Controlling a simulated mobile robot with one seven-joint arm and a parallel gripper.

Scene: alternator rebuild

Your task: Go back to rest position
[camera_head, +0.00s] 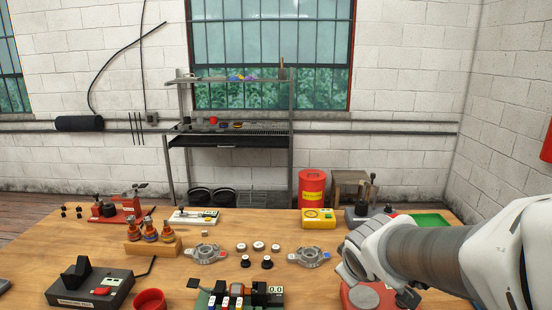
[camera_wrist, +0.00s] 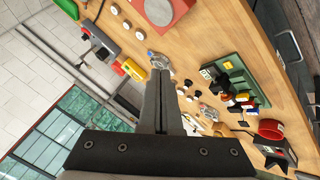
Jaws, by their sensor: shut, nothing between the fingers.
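My arm reaches in from the right in the head view, above the right side of the wooden table (camera_head: 60,240). My gripper (camera_wrist: 161,72) shows in the wrist view with its two dark fingers together and nothing between them. It is above the table, apart from the parts below it. In the head view the fingers are hidden behind my own wrist. A metal alternator housing with a blue mark (camera_head: 309,257) lies just left of my wrist. A red block with a round grey plate (camera_head: 362,297) is partly hidden under my arm.
Another housing (camera_head: 206,254), several small round parts (camera_head: 258,246), a yellow meter (camera_head: 318,218), a wooden holder (camera_head: 152,246), a black device (camera_head: 90,287), a red bowl (camera_head: 149,300) and a green tray (camera_head: 431,220) crowd the table. A shelf rack (camera_head: 230,130) stands behind.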

